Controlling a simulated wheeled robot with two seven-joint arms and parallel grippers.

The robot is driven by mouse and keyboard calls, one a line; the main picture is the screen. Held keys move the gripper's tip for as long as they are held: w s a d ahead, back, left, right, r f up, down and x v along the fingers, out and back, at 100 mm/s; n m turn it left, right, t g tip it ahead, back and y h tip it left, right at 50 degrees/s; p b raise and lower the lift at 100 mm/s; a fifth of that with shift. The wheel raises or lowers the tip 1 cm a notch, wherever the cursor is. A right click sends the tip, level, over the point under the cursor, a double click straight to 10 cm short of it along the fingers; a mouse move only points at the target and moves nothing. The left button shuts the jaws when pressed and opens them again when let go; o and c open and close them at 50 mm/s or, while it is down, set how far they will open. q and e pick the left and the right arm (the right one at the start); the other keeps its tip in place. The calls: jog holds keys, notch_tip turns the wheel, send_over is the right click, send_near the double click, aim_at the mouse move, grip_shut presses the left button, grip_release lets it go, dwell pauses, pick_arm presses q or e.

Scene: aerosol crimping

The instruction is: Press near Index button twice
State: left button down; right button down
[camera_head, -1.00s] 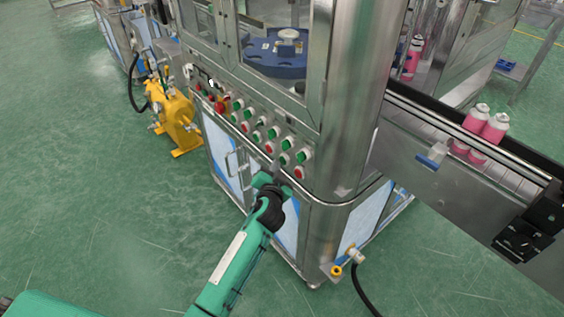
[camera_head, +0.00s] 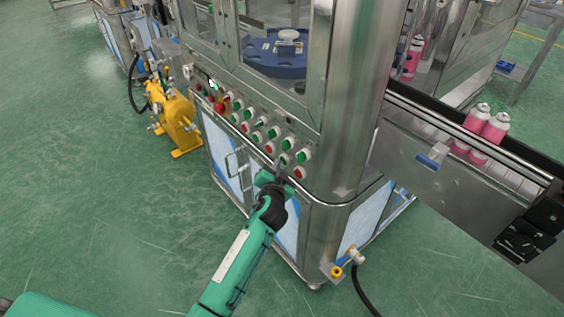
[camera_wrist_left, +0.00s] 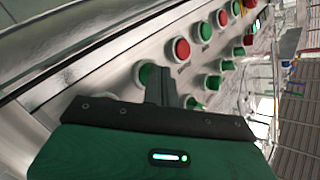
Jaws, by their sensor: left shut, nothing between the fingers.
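A sloped metal button panel (camera_head: 254,136) with rows of red and green buttons runs along the machine front. My left gripper (camera_head: 282,170) is shut and empty at the near end of the panel, close to the lowest buttons. A red button (camera_head: 299,172) and a green button (camera_head: 303,155) sit just right of it. In the left wrist view the closed fingers (camera_wrist_left: 160,88) point at the panel beside a green button (camera_wrist_left: 147,74), partly covering it; contact cannot be told. A red button (camera_wrist_left: 181,50) lies just beyond. Button labels are unreadable, so the Index button cannot be identified. My right gripper is out of view.
A steel corner column (camera_head: 352,110) rises right of the panel. A conveyor (camera_head: 440,170) with pink cans (camera_head: 485,130) extends to the right. Cabinet door handles (camera_head: 232,165) stick out below the panel. A yellow device (camera_head: 173,120) stands at the left. The floor in front is open.

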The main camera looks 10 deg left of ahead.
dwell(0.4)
pick_arm(q)
jog(key=shift+s+a, duration=0.5)
jog(key=shift+s, duration=0.1)
jog(key=shift+s+p, duration=0.1)
jog(key=shift+p, duration=0.2)
jog(key=s+a, duration=0.1)
jog(key=s, duration=0.1)
jog(key=s+a+p, duration=0.1)
jog(key=a, duration=0.1)
jog(key=shift+s, duration=0.4)
dwell(0.5)
